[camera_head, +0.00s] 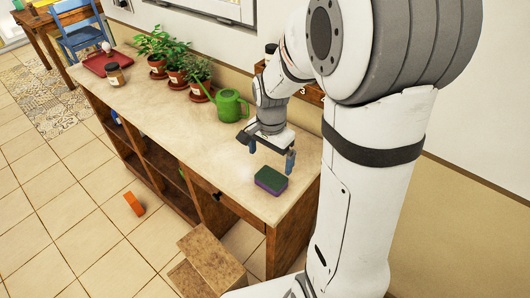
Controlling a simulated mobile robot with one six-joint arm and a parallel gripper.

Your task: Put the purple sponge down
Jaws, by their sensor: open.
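The purple sponge (271,181), with a dark green top, lies flat on the light countertop (160,118) near its right front end. My gripper (271,160) is open above and just behind the sponge, with its two blue-tipped fingers pointing down. Nothing is between the fingers. The right finger looks close to the sponge's back edge; I cannot tell whether it touches.
A green watering can (229,106) stands behind and left of my gripper. Several potted plants (172,58), a jar (115,75) and a red tray (108,62) stand farther left. An orange block (134,204) and wooden steps (212,255) are on the floor.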

